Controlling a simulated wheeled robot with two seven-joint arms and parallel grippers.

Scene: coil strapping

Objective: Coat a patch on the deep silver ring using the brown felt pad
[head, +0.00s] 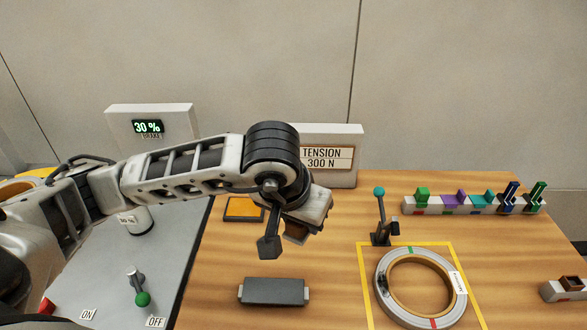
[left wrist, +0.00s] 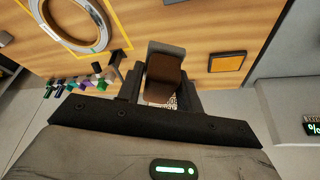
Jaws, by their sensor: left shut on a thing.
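The silver ring (head: 384,288) lies flat inside a yellow square outline on the wooden table, with a white label on its right side. It also shows at the top left of the left wrist view (left wrist: 104,24). My left gripper (head: 283,238) is shut on the brown felt pad (left wrist: 160,93), which sits between its fingers. In the head view only a little of the pad (head: 296,234) shows behind the finger. The gripper is above the table, left of the ring and apart from it. My right gripper is not in view.
A dark grey block (head: 273,291) lies below my left gripper. A teal-knobbed lever (head: 380,215) stands behind the ring. A rack (head: 470,206) with coloured pieces is at the back right. An orange pad (head: 243,208) lies behind my arm. The wood right of the ring is mostly clear.

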